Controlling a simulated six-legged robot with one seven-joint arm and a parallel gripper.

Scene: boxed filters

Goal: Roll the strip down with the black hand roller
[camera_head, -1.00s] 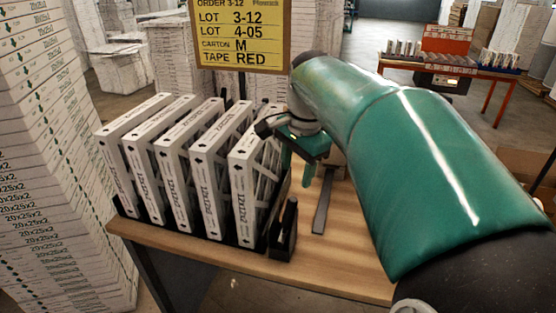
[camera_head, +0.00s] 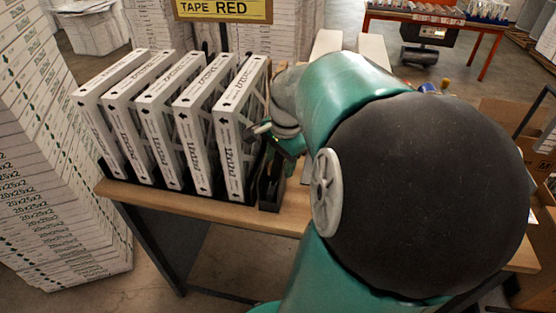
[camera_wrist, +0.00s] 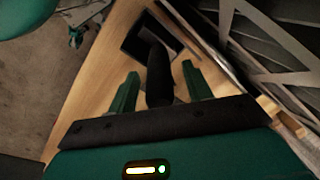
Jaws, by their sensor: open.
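The black hand roller shows in the wrist view as an upright black handle (camera_wrist: 158,76) standing in a small black holder (camera_wrist: 133,42). The holder is also in the head view (camera_head: 270,190), at the table's front edge, right of the boxed filters. My gripper (camera_wrist: 160,73) is open, with one green finger on each side of the handle; whether either touches it I cannot tell. In the head view my gripper (camera_head: 282,152) is just above the holder, partly hidden by my arm. The roller's lower end is hidden in the holder. I cannot make out the strip.
Several white boxed filters (camera_head: 190,125) stand in a black rack on the wooden table (camera_head: 150,201), close to my gripper's left. A tall carton stack (camera_head: 50,190) is at left. My arm hides much of the table's right side.

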